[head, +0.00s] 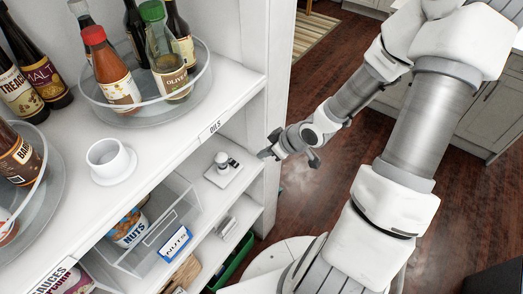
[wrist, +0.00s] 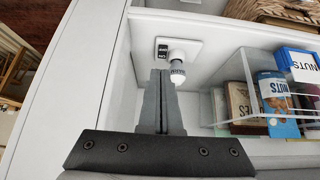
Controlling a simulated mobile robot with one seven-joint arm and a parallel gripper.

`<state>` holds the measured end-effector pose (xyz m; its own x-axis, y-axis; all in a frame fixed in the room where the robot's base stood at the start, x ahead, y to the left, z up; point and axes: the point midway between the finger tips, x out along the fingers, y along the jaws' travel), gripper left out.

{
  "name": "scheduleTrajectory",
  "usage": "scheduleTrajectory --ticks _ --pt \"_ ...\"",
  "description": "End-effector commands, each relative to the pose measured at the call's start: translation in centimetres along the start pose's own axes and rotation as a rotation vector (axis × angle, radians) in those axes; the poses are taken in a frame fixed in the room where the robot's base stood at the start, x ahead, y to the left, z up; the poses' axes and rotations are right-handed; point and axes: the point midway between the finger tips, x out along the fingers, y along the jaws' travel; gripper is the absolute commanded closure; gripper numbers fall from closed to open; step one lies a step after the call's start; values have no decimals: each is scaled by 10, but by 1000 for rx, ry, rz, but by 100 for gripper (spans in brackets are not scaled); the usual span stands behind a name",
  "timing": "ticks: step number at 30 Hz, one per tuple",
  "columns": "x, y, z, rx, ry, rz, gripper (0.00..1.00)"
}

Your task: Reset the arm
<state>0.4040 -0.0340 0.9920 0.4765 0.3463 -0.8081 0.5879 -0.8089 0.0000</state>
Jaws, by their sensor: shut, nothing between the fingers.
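My arm comes in from the right in the head view and reaches toward the shelves. My gripper (head: 290,155) is at its end, just to the right of the shelf unit's edge. In the wrist view my gripper (wrist: 161,80) shows its two dark fingers pressed together with nothing between them. A small white and grey item on a square plate (head: 223,168) sits on the middle shelf, close to the gripper; it also shows just past the fingertips in the wrist view (wrist: 178,66). I cannot tell whether the fingers touch it.
A clear bin labelled NUTS (head: 174,243) stands on the middle shelf. Above, a clear turntable (head: 200,84) holds bottles, and a white cup (head: 109,158) sits beside it. The shelf side post (head: 271,130) is close to my gripper.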

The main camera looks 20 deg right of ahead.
Motion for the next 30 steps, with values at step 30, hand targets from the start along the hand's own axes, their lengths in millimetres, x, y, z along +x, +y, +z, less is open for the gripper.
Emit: scheduleTrajectory --ticks 30 --pt "-97 66 -20 -88 -347 377 100"
